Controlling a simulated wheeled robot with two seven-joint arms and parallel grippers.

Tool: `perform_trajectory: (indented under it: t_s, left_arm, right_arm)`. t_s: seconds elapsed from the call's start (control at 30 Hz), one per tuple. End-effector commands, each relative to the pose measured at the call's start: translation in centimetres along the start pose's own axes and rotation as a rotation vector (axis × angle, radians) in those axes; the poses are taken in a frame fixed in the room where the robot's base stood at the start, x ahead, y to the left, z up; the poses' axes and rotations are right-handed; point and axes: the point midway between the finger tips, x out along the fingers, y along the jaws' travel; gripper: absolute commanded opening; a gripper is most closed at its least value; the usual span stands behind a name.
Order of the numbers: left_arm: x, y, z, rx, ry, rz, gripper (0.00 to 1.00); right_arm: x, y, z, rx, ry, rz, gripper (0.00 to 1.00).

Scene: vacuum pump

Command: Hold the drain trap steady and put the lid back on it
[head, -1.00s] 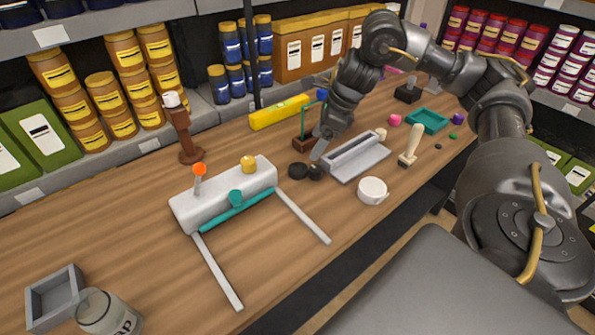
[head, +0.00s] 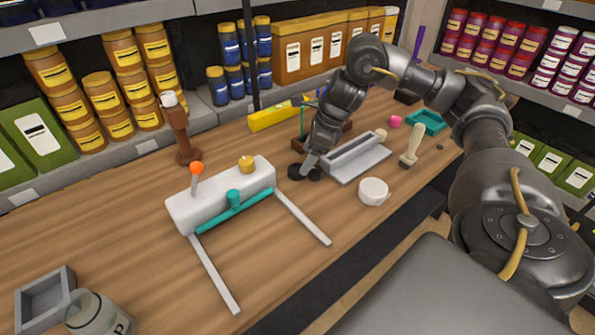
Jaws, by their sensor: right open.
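A pale see-through jar with a handle (head: 98,312) stands at the lower left table edge, cut off by the frame; part of a dark label shows, and it seems to be the drain trap. Two small black round pieces, a left one (head: 295,171) and a right one (head: 315,174), lie mid-table; one may be the lid, but I cannot tell which. My right gripper (head: 308,166) is open, pointing down at these pieces. Its fingers partly cover them, and I cannot tell whether they touch. My left gripper is not in view.
A white pump body (head: 220,197) with a teal pipe (head: 240,208) and two pale bars stands mid-table. A grey open box (head: 47,297) is beside the jar.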

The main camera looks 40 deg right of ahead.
Motion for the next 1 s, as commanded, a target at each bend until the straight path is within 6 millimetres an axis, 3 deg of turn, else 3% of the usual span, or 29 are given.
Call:
perform_trajectory:
  t_s: [0.13, 0.5, 0.87, 1.0]
  left_arm:
    - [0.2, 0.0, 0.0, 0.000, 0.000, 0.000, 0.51]
    - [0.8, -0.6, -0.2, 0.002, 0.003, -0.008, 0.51]
    - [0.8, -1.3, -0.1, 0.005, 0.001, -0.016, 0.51]
    - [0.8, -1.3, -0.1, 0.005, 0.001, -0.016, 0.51]
  right_arm:
    - [0.6, -0.1, 0.0, 0.001, 0.001, 0.001, 0.74]
    - [5.0, -0.5, 0.2, 0.001, 0.002, 0.002, 0.74]
    - [5.2, -0.6, 0.3, 0.000, 0.001, 0.000, 0.74]
    - [5.2, -0.6, 0.3, 0.001, 0.001, 0.000, 0.60]
